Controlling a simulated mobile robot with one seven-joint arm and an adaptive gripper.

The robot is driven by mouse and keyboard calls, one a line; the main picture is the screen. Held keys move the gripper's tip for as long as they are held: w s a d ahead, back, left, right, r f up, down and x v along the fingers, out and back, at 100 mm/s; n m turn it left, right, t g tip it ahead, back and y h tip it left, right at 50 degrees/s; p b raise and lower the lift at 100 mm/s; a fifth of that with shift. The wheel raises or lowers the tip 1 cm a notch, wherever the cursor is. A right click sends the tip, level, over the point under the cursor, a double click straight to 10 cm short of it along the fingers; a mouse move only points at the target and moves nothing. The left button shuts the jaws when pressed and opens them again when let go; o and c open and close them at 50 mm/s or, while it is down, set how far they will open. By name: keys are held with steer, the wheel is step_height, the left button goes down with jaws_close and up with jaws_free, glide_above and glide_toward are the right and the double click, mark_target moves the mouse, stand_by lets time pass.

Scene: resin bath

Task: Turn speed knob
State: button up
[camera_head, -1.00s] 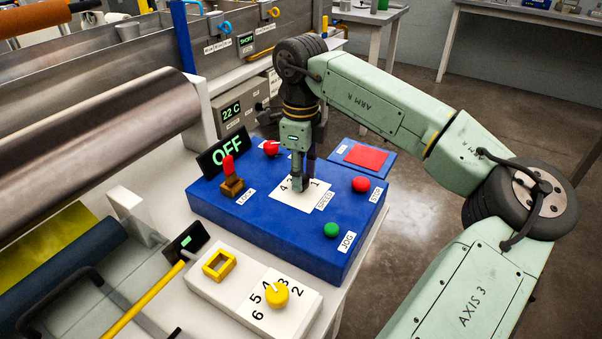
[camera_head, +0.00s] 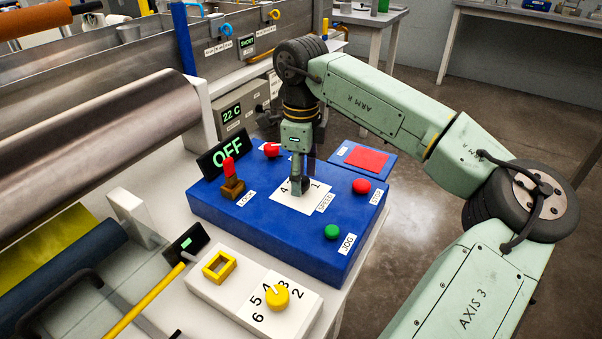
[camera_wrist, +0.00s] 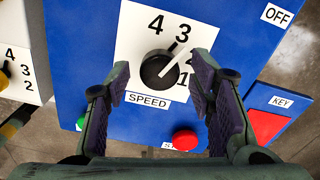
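The speed knob (camera_wrist: 158,70) is a black round dial with a white pointer, on a white card marked 1 to 4 on the blue panel. Its pointer aims between 2 and 3. My gripper (camera_wrist: 163,72) is open in the wrist view, with one fingertip on each side of the knob and gaps visible between them and it. In the head view my gripper (camera_head: 299,184) points down at the card (camera_head: 285,203). It hides most of the knob there.
The blue panel (camera_head: 270,235) also carries a red-topped lever (camera_head: 230,170), red buttons and a green button (camera_head: 331,232). A red pad (camera_head: 364,157) lies behind it. A white box with a yellow knob (camera_head: 277,295) stands in front. An OFF display (camera_head: 222,152) stands at the panel's left.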

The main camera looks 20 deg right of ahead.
step_height(320, 180, up, 12)
stand_by(0.7)
